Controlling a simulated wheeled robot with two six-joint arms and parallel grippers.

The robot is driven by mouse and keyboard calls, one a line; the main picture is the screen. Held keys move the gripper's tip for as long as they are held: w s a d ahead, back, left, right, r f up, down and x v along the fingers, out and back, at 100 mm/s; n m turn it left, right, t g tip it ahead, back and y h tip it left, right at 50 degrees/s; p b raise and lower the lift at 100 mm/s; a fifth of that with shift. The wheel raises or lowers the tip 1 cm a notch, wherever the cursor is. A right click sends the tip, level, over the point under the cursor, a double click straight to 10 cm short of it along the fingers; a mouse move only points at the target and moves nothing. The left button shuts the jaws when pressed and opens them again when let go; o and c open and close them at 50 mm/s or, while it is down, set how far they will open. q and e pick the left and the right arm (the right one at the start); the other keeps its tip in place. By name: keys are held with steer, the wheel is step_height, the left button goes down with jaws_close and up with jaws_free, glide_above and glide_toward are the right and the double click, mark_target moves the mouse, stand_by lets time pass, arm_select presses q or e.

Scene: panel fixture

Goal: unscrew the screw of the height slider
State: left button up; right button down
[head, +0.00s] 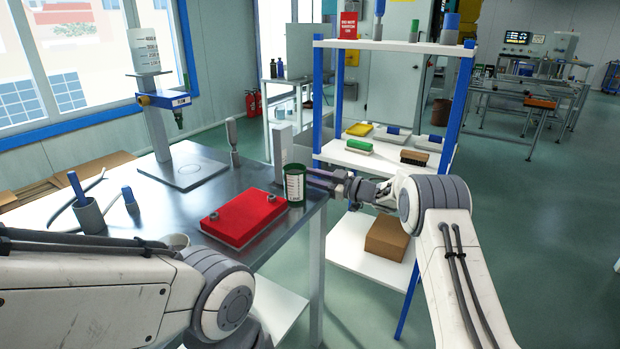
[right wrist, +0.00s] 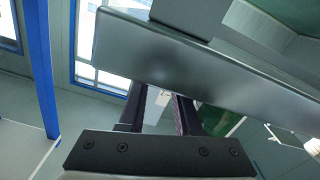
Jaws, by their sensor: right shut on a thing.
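My right gripper (head: 309,180) reaches left over the table's right edge, its fingertips at a green can with a white label (head: 294,184). A light grey post (head: 281,150) stands just behind the can. In the right wrist view my right gripper (right wrist: 160,108) is shut on a small pale thing (right wrist: 160,95). I cannot tell whether it is the screw. A blue slider (head: 166,99) sits on a grey column at the left back, a dark knob (head: 179,119) hanging from it. I cannot tell which part is the height slider's screw.
A red box (head: 244,217) lies on the metal table (head: 180,225). Holders (head: 89,217) stand at the left. A blue-posted rack (head: 370,160) with brushes and blocks stands right of the table. In the right wrist view a dark grey bar (right wrist: 200,65) crosses close to the fingers.

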stand_by(0.4)
steer(key=c, duration=0.6)
jaws_free()
steer(key=p+v, duration=0.1)
steer(key=v, duration=0.9)
steer(key=shift+d, duration=0.25)
steer(key=shift+s, duration=0.1)
